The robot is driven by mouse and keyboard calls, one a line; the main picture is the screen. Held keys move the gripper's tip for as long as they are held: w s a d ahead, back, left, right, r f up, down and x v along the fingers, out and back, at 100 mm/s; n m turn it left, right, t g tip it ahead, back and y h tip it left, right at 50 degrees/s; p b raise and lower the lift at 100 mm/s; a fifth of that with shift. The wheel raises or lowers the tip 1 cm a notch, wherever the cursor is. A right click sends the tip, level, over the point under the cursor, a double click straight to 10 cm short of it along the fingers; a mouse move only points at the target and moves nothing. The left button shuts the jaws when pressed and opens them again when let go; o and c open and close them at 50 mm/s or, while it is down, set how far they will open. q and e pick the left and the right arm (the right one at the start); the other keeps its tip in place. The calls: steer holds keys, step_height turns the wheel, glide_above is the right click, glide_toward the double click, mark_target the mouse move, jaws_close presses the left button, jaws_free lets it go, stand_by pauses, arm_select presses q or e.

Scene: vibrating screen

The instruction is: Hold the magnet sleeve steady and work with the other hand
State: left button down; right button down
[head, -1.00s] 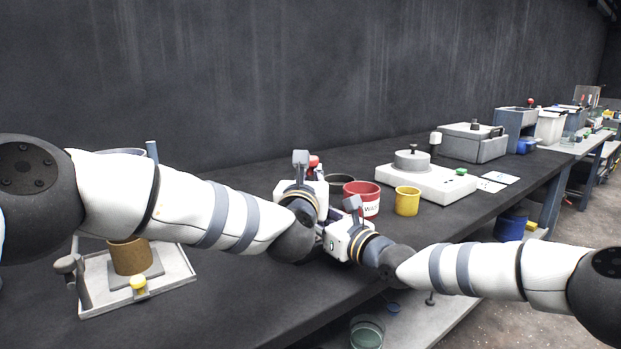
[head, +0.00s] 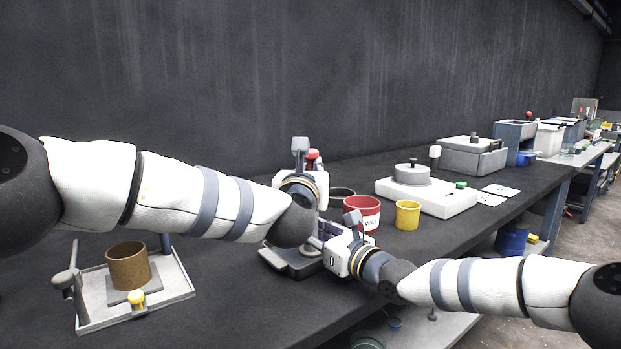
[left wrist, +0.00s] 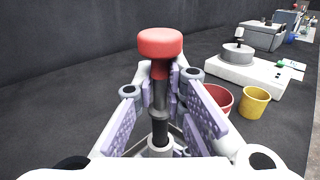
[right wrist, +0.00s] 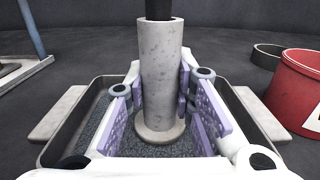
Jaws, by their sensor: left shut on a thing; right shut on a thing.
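The magnet sleeve (right wrist: 160,75) is a pale grey upright tube with a flared foot, standing in a grey tray of dark grains. My right gripper (right wrist: 160,105) has its purple pads around the sleeve; in the head view this gripper (head: 322,240) is low beside the tray (head: 285,264). A dark rod (left wrist: 160,130) with a red knob (left wrist: 160,43) rises from the sleeve's top. My left gripper (left wrist: 162,95) is shut on the rod just under the knob, above my right gripper. The knob also shows in the head view (head: 313,154). The rod's lower end is hidden inside the sleeve.
A red pot (head: 363,213), a yellow cup (head: 407,215) and a dark ring (head: 341,196) stand close on the right. A white machine (head: 430,196) is behind them. At left, a brown cup (head: 129,267) stands on a pale stand. The bench between is clear.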

mark_target(311, 150)
arm_select(q)
steer(key=shift+r, duration=3.3)
arm_select(e)
steer(key=shift+f, duration=0.35)
arm_select(q)
steer(key=shift+r, duration=3.5)
arm_select(e)
steer(key=c, duration=1.7)
jaws_free()
steer(key=shift+o, duration=0.5)
steer(key=shift+r, duration=0.1)
steer(key=o, duration=0.5)
steer(key=shift+r, duration=0.2)
steer(key=c, duration=0.6)
